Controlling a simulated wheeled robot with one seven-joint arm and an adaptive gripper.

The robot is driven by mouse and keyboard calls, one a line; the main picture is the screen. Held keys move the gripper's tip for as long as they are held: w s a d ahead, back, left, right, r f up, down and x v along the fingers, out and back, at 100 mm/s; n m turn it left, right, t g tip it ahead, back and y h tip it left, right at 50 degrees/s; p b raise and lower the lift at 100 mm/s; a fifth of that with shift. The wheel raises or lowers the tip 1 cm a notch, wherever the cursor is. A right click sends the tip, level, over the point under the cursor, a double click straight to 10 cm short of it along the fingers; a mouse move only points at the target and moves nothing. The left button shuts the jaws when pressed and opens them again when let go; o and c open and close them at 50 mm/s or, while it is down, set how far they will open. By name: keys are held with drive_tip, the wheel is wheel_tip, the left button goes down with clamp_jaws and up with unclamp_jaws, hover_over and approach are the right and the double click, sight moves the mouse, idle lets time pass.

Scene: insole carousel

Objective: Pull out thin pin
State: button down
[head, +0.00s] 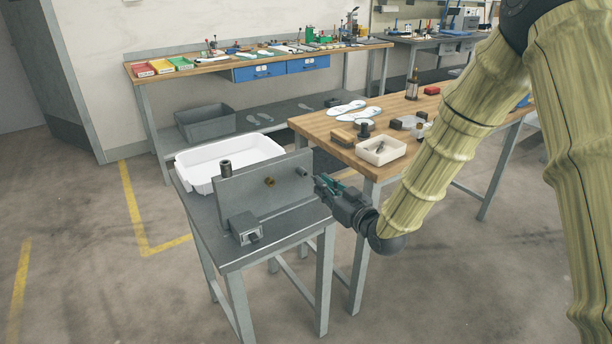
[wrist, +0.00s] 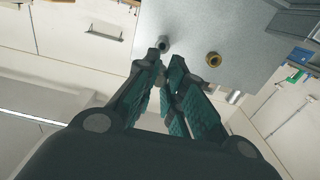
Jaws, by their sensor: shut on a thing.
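An upright grey plate (head: 240,195) stands on a small grey metal table. A short grey pin (head: 302,171), the thin pin, sticks out near the plate's right end. My gripper (wrist: 166,58), with teal pads, is shut on the pin in front of the plate. The fingers hide part of the pin.
A white tray (head: 185,168) lies behind the plate. A dark cylinder (head: 225,169) and a grey block (head: 244,228) are near the plate. A wooden bench (head: 345,165) with a small white bin (head: 363,154) stands close by at the right. Floor is free at the front.

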wheel_tip(320, 180, up, 6)
drive_tip(key=p, duration=0.3)
drive_tip(key=shift+f, duration=0.2)
drive_tip(key=shift+f, duration=0.1)
idle(0.4)
